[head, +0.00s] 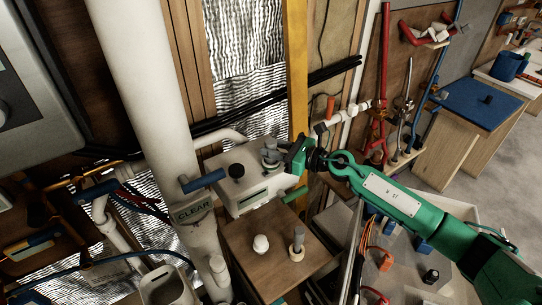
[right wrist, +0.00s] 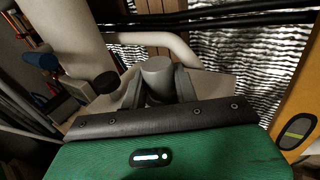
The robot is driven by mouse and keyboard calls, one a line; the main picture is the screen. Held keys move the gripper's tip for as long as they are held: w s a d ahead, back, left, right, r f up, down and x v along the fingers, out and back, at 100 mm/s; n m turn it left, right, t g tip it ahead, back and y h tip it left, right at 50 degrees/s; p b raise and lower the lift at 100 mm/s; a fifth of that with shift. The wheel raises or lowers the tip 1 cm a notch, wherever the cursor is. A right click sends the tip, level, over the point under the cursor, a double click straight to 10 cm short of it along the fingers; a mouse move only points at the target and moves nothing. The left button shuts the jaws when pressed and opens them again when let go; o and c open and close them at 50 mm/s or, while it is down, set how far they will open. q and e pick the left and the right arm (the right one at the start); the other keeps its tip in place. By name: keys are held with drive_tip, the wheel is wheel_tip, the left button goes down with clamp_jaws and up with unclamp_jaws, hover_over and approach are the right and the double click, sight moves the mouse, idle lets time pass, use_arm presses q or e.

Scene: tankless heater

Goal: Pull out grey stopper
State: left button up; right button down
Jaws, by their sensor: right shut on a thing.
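The grey stopper (head: 269,146) is a short round-topped cylinder at the right end of the top of a white box (head: 232,157). In the right wrist view the grey stopper (right wrist: 157,70) stands between the two grey fingers. My right gripper (head: 272,157) reaches in from the right and is shut on it; the fingers also show in the right wrist view (right wrist: 157,90). The fingers hide the stopper's lower part, so I cannot tell whether it is still seated. My left gripper is not in view.
A black knob (head: 236,171) stands on the box beside the stopper. A thick white pipe (head: 150,90) rises at left. A wooden block (head: 240,262) below holds a white knob (head: 261,243) and a grey peg (head: 298,241). Black pipes (head: 290,90) run behind.

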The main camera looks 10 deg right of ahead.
sight(273, 142)
drive_tip(key=shift+r+p, duration=2.35)
drive_tip(key=shift+r, duration=0.35)
